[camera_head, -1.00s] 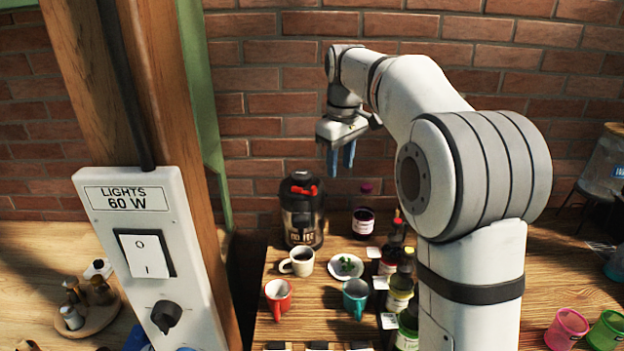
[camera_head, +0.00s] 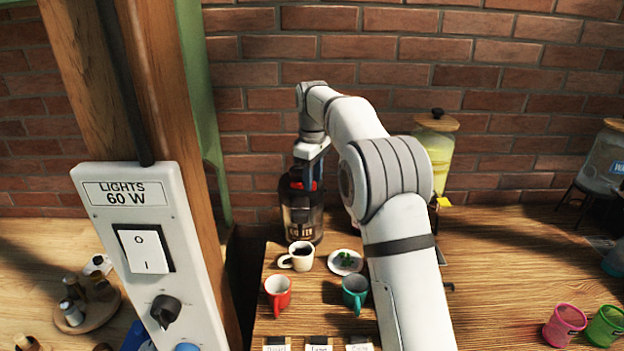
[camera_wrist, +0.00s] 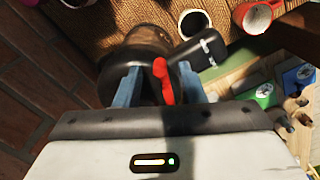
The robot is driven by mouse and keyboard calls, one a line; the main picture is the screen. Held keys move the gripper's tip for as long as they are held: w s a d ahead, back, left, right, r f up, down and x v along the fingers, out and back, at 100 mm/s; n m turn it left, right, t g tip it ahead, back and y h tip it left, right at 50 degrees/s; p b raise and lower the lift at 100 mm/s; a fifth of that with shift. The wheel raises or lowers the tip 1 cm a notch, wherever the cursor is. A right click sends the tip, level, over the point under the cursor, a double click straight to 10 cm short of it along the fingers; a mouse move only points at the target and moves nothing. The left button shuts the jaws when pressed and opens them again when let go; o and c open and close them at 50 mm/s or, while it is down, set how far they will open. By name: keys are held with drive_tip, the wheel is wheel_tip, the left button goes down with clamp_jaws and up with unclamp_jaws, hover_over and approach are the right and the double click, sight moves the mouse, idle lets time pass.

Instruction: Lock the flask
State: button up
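The flask (camera_head: 301,217) is a dark, rounded vessel with a black top and a printed label, standing upright on the wooden table near the brick wall. Its red lever (camera_wrist: 163,80) shows in the wrist view, and a little red shows at its top in the head view. My gripper (camera_head: 306,176) is at the flask's top, pointing down. In the wrist view its two blue fingers stand apart on either side of the red lever, with gaps visible, so my gripper (camera_wrist: 157,76) is open. Whether the fingers touch the lid cannot be told.
A cream mug (camera_head: 299,257) of dark drink, a red mug (camera_head: 278,293), a teal mug (camera_head: 355,291) and a small plate (camera_head: 345,262) with green leaves stand in front of the flask. A yellow drink dispenser (camera_head: 437,155) is behind my arm. The wooden post with a switch panel (camera_head: 150,260) stands left.

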drive_tip(key=shift+f, duration=0.45)
drive_tip(key=shift+c, duration=0.4)
clamp_jaws()
